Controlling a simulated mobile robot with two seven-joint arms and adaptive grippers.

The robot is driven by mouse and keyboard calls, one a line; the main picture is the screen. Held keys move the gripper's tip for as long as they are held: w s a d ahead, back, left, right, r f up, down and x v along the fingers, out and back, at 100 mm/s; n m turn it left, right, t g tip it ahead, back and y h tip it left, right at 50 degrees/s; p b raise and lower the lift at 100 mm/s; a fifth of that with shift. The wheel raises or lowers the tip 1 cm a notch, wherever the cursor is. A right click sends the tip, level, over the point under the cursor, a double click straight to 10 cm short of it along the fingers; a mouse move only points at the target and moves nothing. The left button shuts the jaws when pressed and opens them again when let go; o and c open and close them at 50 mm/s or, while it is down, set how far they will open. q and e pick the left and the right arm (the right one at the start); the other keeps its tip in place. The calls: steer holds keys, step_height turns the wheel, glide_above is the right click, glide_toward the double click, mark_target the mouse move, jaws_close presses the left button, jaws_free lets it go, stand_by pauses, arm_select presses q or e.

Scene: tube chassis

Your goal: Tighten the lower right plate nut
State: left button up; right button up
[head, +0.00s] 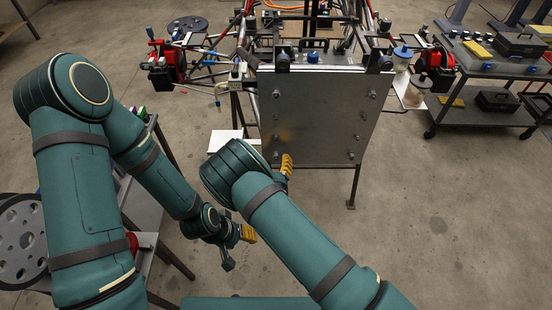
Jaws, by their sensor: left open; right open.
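The grey metal plate (315,110) stands steeply tilted on the front of the tube chassis, with several nuts down its left and right edges. The lower right plate nut (351,155) shows near the plate's bottom right corner, with another nut just above it. My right gripper (287,166) is at the plate's lower left; its orange finger shows, the rest is hidden behind my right arm. It is open and well left of the lower right nut. My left gripper (240,248) is open, low and in front of the plate, away from it. No tool is visible in either gripper.
The tube chassis (300,38) rises behind the plate. A dark cart (487,72) with boxes stands at right, a bench (146,192) at left beneath my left arm. A wheel (22,240) lies at far left. The floor right of the plate is clear.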

steer(key=s, duration=1)
steer(key=shift+s, duration=0.2)
